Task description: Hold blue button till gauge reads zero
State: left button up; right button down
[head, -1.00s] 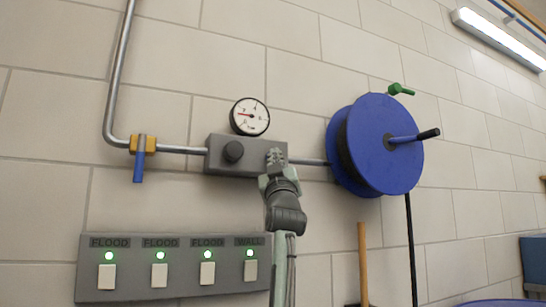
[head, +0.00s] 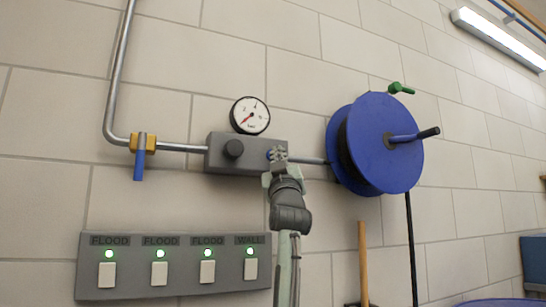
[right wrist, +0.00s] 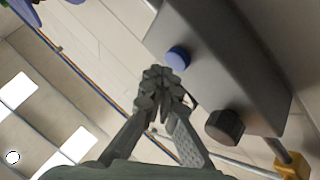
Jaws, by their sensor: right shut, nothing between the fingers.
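The grey valve box (head: 222,160) is fixed to the wall and carries a round black knob (head: 234,150) and the blue button (head: 270,155). The white gauge (head: 250,115) sits on top of the box, and its red needle points to the lower left, at the low end of the scale. My right gripper (head: 278,153) is shut and empty in front of the box's right end. In the right wrist view the blue button (right wrist: 177,58) shows whole, with the fingertips (right wrist: 162,85) beside it and apparently apart from it. My left gripper is out of view.
A blue hose reel (head: 385,145) hangs to the right of the box. A yellow valve with a blue lever (head: 139,165) is on the pipe at left. A switch panel (head: 180,288) with several lit green lamps is below, and a wooden handle (head: 363,260) stands at right.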

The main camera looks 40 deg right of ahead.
jog(key=shift+s+a+b, duration=0.15)
jog(key=shift+s+a, duration=0.1)
jog(key=shift+s, duration=0.55)
jog(key=shift+s+a+b, duration=0.2)
jog(key=shift+s+a, duration=0.1)
jog(key=shift+s, duration=0.5)
jog(key=shift+s+a+b, duration=0.15)
jog(key=shift+s+a, duration=0.1)
jog(key=shift+s, duration=0.55)
